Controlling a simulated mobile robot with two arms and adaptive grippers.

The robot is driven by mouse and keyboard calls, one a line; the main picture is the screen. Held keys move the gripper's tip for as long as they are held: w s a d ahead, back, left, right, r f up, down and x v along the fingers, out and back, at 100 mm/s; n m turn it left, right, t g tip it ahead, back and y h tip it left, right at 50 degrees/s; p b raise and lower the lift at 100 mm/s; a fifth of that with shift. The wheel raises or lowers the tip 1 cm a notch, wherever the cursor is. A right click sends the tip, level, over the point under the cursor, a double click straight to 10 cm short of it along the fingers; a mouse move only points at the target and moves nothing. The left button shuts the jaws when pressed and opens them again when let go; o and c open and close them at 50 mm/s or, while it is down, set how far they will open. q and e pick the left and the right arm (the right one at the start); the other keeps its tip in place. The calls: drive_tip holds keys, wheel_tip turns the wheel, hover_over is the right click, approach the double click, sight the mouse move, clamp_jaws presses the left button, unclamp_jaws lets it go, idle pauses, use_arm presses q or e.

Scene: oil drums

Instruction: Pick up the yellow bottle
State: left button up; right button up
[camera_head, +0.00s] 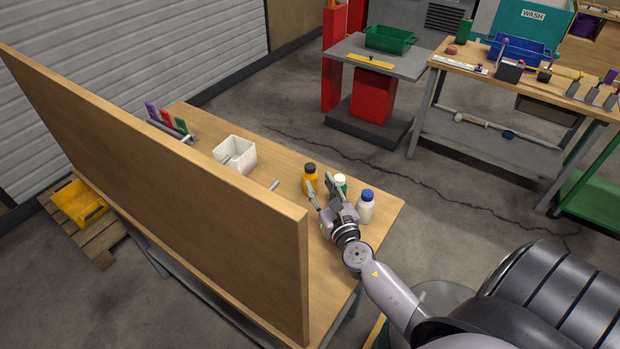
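The yellow bottle (310,181) with a dark cap stands upright on the wooden workbench (383,209), near its far edge. My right gripper (320,184) reaches over the bench with its fingers spread apart, just in front of the bottle. The left finger overlaps the bottle's lower part in the picture; I cannot tell whether it touches. A white-capped green bottle (341,183) stands behind the right finger and is partly hidden. A white bottle with a blue cap (366,207) stands right of the gripper. My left gripper is not in view.
A tall wooden board (160,170) stands along the bench's near side. A white square bin (235,153) and a small metal rod (273,185) are left of the bottles. A second workbench with tools (560,86) and a grey table (345,52) stand farther back across open floor.

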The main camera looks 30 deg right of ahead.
sight(312, 171)
drive_tip(key=x, duration=0.6)
drive_tip(key=shift+w, duration=0.3)
drive_tip(key=shift+s, duration=0.1)
drive_tip(key=shift+c, duration=0.5)
clamp_jaws()
